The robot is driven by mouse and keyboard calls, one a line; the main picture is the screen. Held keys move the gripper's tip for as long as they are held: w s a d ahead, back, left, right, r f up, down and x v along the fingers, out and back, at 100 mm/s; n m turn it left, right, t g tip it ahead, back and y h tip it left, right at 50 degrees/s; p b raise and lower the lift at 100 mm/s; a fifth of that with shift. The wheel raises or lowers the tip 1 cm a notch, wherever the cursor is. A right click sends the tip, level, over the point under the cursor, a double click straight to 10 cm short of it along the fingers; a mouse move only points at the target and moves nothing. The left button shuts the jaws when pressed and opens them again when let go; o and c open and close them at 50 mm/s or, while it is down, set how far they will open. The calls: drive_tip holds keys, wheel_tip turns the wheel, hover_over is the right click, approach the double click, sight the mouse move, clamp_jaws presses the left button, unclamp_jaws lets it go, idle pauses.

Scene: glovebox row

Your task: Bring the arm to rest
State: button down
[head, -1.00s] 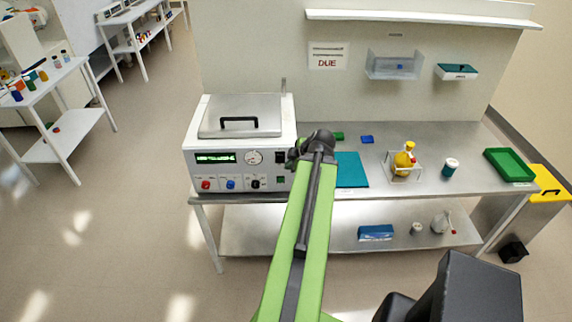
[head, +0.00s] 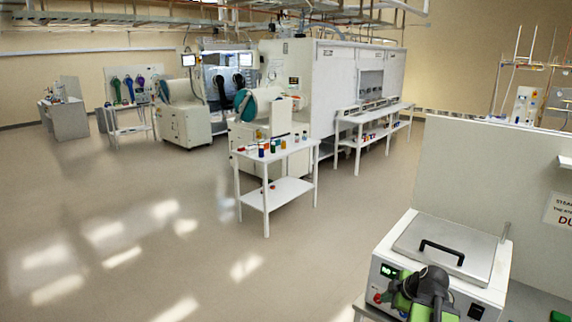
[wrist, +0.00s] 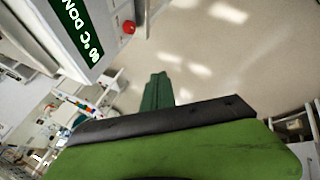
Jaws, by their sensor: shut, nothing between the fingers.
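My gripper (wrist: 157,92) shows in the wrist view as dark green fingers closed together, with nothing held. Beyond the fingertips is bare floor. In the head view my arm, green and dark grey, is at the lower right in front of the white lidded device (head: 487,290); the gripper itself cannot be made out there. The device has a steel lid, shut, with a black handle. Its front panel (wrist: 45,22) also shows at the upper left of the wrist view, with a lit green display and a red knob (wrist: 129,27), apart from the fingers.
A white table (head: 290,190) with small coloured bottles stands in the middle of the head view. A large white glovebox (head: 335,75) is behind it. A grey upright panel (head: 500,165) rises behind the device. The floor at left is clear.

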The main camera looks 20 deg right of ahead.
drive_tip(key=w+a+f+n+g+y+b, duration=0.1)
drive_tip(key=w+a, duration=0.2)
drive_tip(key=a, duration=0.6)
drive_tip(key=w+a+f+n+g+y, duration=0.15)
drive_tip(key=w+a, duration=0.25)
drive_tip(key=a, duration=0.6)
drive_tip(key=w+a+f+b, duration=0.1)
drive_tip(key=w+a+f, duration=0.15)
drive_tip(key=a, duration=0.65)
drive_tip(key=s+a+f+m+g, duration=0.2)
drive_tip(key=a+g, duration=0.1)
drive_tip(key=a, duration=1)
drive_tip(key=s+m, duration=0.1)
drive_tip(key=m, duration=0.2)
drive_tip(key=s+d+m+g+h, duration=0.1)
drive_tip(key=m, duration=0.3)
drive_tip(key=s+m+h, duration=0.1)
drive_tip(key=s+m, duration=0.1)
drive_tip(key=m, duration=0.2)
drive_tip(key=shift+s+d+f+g+h, duration=0.1)
drive_tip(key=shift+d+f+g+h, duration=0.05)
drive_tip(key=shift+d+g+h, duration=0.15)
drive_tip(key=shift+d, duration=0.1)
